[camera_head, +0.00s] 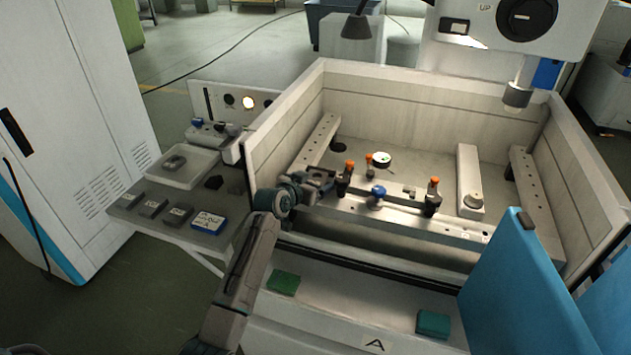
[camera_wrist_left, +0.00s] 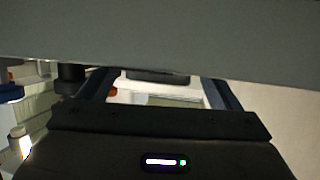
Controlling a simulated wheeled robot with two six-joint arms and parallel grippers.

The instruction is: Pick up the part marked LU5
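My left gripper (camera_head: 322,181) reaches over the near edge of the machine tank (camera_head: 430,92), close to the clamping bar (camera_head: 400,208). In the left wrist view its two dark fingers (camera_wrist_left: 160,92) stand apart, with their tips hidden behind a broad grey surface (camera_wrist_left: 160,42). A dark piece (camera_wrist_left: 157,77) on a pale surface shows between the fingers, apart from both. On the side table, small grey labelled blocks (camera_head: 153,206) lie in a row beside a blue-and-white labelled box (camera_head: 208,222). I cannot read LU5 on anything. My right gripper is out of view.
A pale tray (camera_head: 183,166) stands at the back of the side table. Orange-topped clamps (camera_head: 433,195), a round dial (camera_head: 381,160) and a blue knob (camera_head: 377,192) crowd the bar. The machine head (camera_head: 517,95) hangs at the right. Green (camera_head: 284,282) and teal (camera_head: 433,323) pads lie in front.

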